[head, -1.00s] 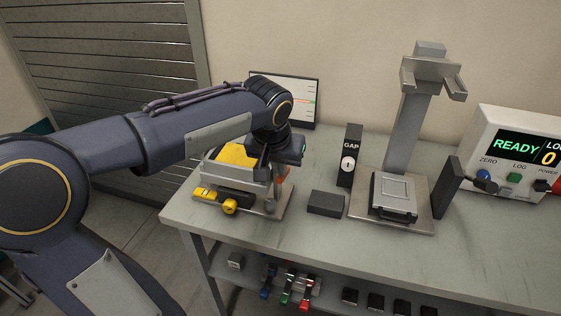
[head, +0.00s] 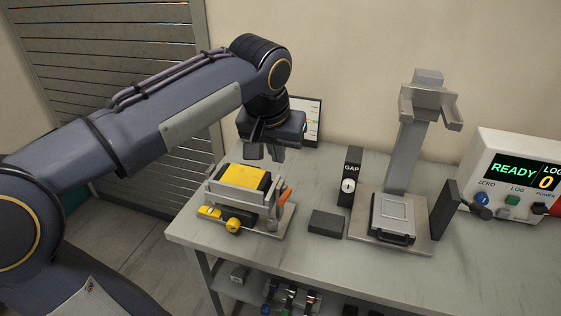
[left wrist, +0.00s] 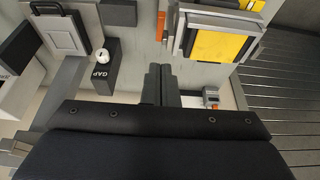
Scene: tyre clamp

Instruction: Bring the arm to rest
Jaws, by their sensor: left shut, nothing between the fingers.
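My left gripper (head: 265,154) is in the air above the back of the clamp fixture, fingers pointing down. Its fingers are together and empty; in the left wrist view the two dark fingertips (left wrist: 159,84) sit side by side. The clamp fixture (head: 249,197) stands on the left end of the bench, with a yellow block (head: 242,177) on top, a yellow knob (head: 233,226) in front and an orange handle (head: 286,194) at its right. The gripper is apart from the fixture. My right gripper is not in view.
The bench (head: 310,265) also holds a dark block (head: 327,223), a black GAP box (head: 350,176), a grey press stand (head: 405,150) and a READY display unit (head: 515,175). A slatted shutter (head: 120,60) is at the left.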

